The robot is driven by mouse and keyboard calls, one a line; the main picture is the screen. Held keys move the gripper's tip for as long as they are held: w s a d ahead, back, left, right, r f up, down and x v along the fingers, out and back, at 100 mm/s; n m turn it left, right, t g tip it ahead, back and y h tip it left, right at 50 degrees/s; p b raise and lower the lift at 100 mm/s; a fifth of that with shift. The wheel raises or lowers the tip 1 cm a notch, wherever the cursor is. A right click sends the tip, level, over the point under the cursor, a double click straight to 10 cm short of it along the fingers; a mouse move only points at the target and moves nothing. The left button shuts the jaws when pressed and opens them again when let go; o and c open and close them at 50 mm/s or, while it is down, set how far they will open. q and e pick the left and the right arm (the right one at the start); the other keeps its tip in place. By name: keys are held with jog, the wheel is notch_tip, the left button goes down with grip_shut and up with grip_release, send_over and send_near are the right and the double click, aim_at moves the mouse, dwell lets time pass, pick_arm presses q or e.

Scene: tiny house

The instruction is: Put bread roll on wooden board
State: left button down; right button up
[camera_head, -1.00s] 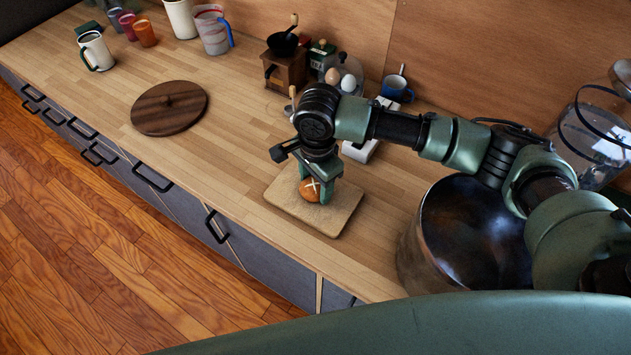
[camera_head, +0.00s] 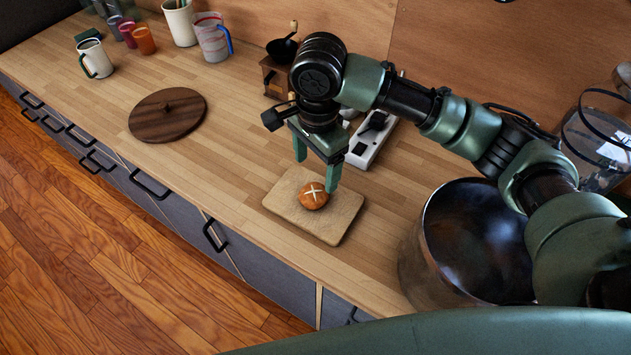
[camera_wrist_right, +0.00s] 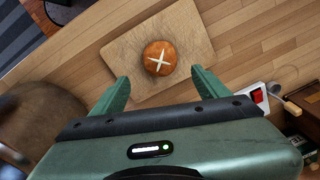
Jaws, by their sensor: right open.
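The bread roll (camera_head: 312,196), round and brown with a pale cross on top, rests on the light wooden board (camera_head: 283,205) on the counter. In the right wrist view the roll (camera_wrist_right: 159,58) lies on the board (camera_wrist_right: 118,56), inside its edges and apart from my fingers. My right gripper (camera_head: 315,174) is open and empty, above the board and clear of the roll. Its two green fingers are spread in the right wrist view (camera_wrist_right: 161,88). My left gripper is not in view.
A dark round wooden lid (camera_head: 168,114) lies on the counter to the left. A large metal pot (camera_head: 418,262) stands right of the board. A white power strip (camera_head: 372,143) and a coffee grinder (camera_head: 277,77) are behind it. Mugs and cups stand at the far left.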

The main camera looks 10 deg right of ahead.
jog(key=shift+r, duration=1.5)
jog(key=shift+f, duration=0.1)
